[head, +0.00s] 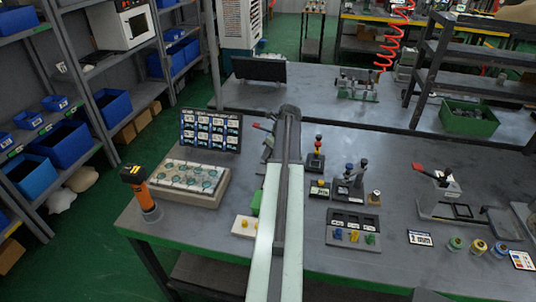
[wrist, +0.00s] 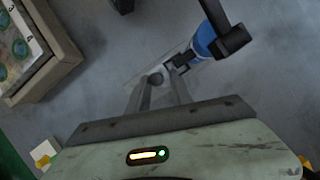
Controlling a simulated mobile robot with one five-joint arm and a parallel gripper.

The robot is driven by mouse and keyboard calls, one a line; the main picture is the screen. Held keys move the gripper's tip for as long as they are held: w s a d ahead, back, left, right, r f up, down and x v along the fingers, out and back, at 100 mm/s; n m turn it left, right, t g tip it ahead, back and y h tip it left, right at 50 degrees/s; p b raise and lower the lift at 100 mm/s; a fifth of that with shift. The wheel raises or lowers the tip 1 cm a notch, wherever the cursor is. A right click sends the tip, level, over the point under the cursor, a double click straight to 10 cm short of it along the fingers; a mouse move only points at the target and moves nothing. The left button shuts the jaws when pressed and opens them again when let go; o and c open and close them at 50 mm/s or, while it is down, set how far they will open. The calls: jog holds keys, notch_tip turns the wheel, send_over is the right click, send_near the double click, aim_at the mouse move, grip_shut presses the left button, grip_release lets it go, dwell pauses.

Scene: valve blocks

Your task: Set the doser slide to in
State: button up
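The doser is not clearly identifiable. In the wrist view, a blue cylinder with black clamp parts (wrist: 205,40) stands over a pale flat plate (wrist: 135,66). A small dark round knob (wrist: 155,78) lies near that plate; I cannot tell whether it is the slide's knob. My gripper (wrist: 157,84) has its two fingers apart, with the knob near the gap between the tips. Whether the fingers touch the knob is unclear. In the head view my arm hides the gripper and most of this spot. A grey fixture with a red lever (head: 264,127) shows just left of the arm.
A panel box with round dials (head: 188,180) and an orange-black hand tool (head: 140,192) stand left of my arm. Right of it are a red-yellow knobbed post (head: 317,155), a black lever block (head: 349,185) and a tray of coloured pieces (head: 353,228). Bench space farther right is partly clear.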

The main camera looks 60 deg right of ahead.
jog(key=p+v, duration=0.7)
jog(key=shift+r, duration=0.35)
jog(key=shift+s, duration=0.15)
